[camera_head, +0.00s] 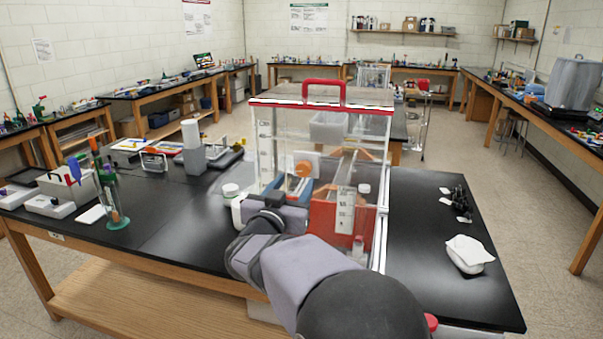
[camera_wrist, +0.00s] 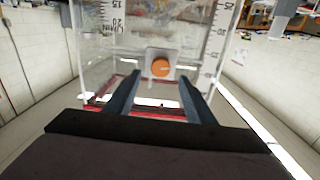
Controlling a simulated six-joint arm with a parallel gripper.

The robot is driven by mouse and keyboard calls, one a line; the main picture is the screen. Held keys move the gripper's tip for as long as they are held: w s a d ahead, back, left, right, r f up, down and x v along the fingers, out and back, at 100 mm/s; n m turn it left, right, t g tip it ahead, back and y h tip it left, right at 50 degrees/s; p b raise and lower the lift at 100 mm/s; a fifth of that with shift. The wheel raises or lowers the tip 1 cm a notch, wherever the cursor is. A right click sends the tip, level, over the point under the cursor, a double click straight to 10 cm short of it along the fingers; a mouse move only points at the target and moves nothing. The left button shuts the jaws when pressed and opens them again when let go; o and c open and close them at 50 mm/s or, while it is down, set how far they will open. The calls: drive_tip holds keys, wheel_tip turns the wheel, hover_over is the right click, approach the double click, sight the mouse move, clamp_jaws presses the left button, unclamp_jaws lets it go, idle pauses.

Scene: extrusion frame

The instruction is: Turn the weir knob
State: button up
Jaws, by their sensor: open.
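The weir knob is a round orange disc (camera_wrist: 160,68) on a pale square plate, centred in the wrist view. In the head view an orange round shape (camera_head: 303,169) shows inside the outline of the clear tank (camera_head: 262,150), which has a red-edged lid and a red handle. My gripper (camera_wrist: 159,81) is open, with one dark finger on each side of the knob in the wrist view. Nothing is between the fingers. I cannot tell how far the fingertips are from the knob. In the head view my arm hides the tank's lower front, and the fingers are hard to make out.
The tank has scale marks on its walls. A white-capped bottle (camera_head: 231,190) stands close left of my wrist. Left on the black bench (camera_head: 420,240) are a green-based cylinder (camera_head: 113,200) and a grey box. A white lumpy item (camera_head: 469,252) lies right.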

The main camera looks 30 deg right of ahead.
sight(302, 172)
drive_tip(key=shift+w, duration=0.1)
drive_tip(key=shift+p+x, duration=1.55)
drive_tip(key=shift+x, duration=2.05)
drive_tip(key=c, duration=1.1)
drive_tip(key=shift+o, duration=0.2)
drive_tip(key=shift+f+b, duration=0.15)
drive_tip(key=shift+b, duration=0.15)
